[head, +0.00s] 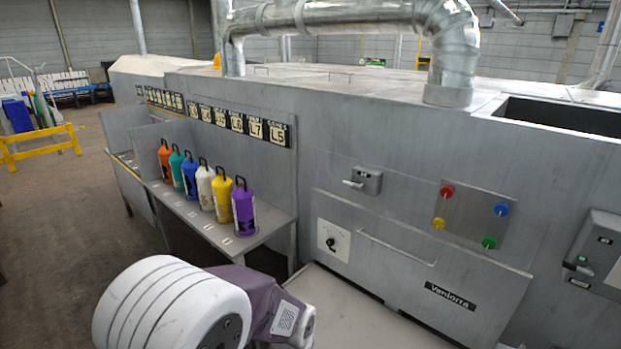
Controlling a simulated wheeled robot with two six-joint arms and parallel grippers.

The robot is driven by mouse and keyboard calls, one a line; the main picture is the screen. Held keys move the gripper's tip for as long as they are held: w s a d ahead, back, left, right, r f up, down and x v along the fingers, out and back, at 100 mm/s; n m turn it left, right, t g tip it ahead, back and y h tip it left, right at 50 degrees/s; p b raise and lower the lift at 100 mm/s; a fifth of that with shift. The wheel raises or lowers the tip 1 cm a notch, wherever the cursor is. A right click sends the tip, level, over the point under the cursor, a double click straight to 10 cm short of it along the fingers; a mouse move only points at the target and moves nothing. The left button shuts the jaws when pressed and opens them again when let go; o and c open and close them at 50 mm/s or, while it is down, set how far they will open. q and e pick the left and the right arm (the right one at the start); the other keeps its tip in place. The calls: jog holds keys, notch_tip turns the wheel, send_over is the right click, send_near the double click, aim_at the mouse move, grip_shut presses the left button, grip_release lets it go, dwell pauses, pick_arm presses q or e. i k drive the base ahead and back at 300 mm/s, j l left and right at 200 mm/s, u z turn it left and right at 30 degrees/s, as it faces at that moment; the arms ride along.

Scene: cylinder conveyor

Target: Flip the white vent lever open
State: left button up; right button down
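The white lever (352,184) sticks out to the left from a small grey box (368,180) fixed to the front of the big grey machine (340,130). The lever lies roughly level, and its exact setting is too small to tell. A white and purple part of one of my arms shows at the bottom of the head view, well below and left of the lever. No gripper fingers show in this view, and nothing of mine touches the lever.
Several coloured cylinders stand on a side shelf (262,228) at the left. Below the lever are a dial plate (334,241), a drawer front with a bar handle (396,247) and a pale ledge (365,322). A panel of coloured knobs (470,217) is to the right.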

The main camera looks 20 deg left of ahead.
aim_at(360, 186)
jog(key=i+j+u, duration=0.15)
jog(key=i, duration=0.3)
jog(key=i+j+u, duration=0.15)
jog(key=i, duration=0.3)
jog(key=i+j+u, duration=0.15)
jog(key=i, duration=0.3)
